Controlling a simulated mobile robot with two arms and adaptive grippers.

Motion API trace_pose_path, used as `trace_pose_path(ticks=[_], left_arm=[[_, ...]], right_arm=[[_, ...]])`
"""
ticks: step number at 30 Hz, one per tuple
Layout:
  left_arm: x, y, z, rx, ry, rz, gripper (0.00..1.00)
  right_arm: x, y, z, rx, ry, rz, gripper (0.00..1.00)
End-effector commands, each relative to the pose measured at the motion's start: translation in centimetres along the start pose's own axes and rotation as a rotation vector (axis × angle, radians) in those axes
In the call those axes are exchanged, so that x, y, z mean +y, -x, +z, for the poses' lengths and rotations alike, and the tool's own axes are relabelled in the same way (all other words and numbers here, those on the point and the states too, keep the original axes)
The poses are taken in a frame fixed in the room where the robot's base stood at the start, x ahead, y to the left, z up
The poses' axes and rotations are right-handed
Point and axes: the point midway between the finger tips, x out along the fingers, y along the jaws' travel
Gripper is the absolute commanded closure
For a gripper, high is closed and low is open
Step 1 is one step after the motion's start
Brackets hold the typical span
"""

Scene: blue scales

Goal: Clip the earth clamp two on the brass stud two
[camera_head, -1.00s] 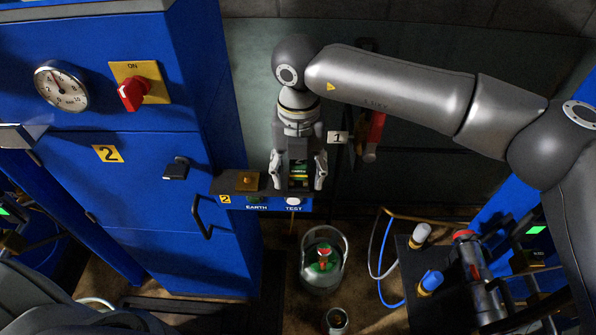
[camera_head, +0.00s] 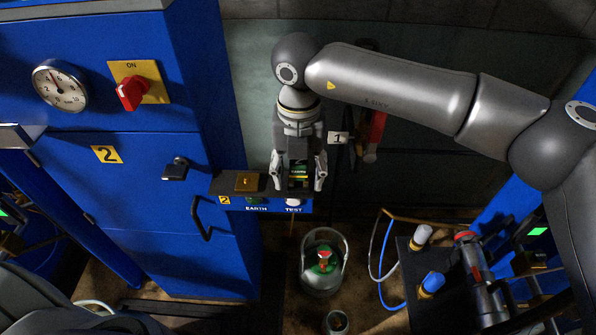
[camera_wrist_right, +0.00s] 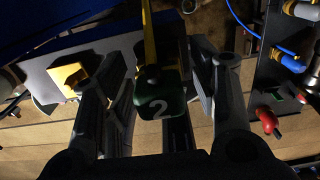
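The earth clamp two (camera_wrist_right: 160,105) is a dark green piece marked 2 with a yellow cable, between the fingers of my right gripper (camera_head: 299,180). In the head view the clamp (camera_head: 299,172) shows as a small green and yellow block over the ledge, above the TEST label. The brass stud two (camera_head: 247,181) sits on the ledge to the left, over EARTH, apart from the clamp. My left gripper is not seen.
The blue cabinet (camera_head: 150,230) with a gauge (camera_head: 60,86) and red switch (camera_head: 131,93) stands left of the ledge (camera_head: 222,185). A glass bucket (camera_head: 322,262) is below. A red handle (camera_head: 375,137) by label 1 hangs behind. Capped fittings (camera_head: 430,284) stand lower right.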

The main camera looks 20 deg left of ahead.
Motion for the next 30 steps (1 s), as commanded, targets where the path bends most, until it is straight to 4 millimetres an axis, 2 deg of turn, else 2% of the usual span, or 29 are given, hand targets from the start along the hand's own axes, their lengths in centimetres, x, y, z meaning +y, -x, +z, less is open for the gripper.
trace_pose_path(ticks=[2, 11, 18, 30], left_arm=[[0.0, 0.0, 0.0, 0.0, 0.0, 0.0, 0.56], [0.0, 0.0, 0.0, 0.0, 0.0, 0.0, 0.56], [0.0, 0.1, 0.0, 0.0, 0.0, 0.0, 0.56], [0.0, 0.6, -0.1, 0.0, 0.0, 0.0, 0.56]], right_arm=[[0.0, 0.0, 0.0, 0.0, 0.0, 0.0, 0.6], [0.0, 0.0, 0.0, 0.0, 0.0, -0.001, 0.99], [0.0, 0.2, 0.0, -0.001, 0.0, -0.001, 1.0], [0.0, 1.8, 0.0, -0.002, 0.0, -0.001, 1.0]])
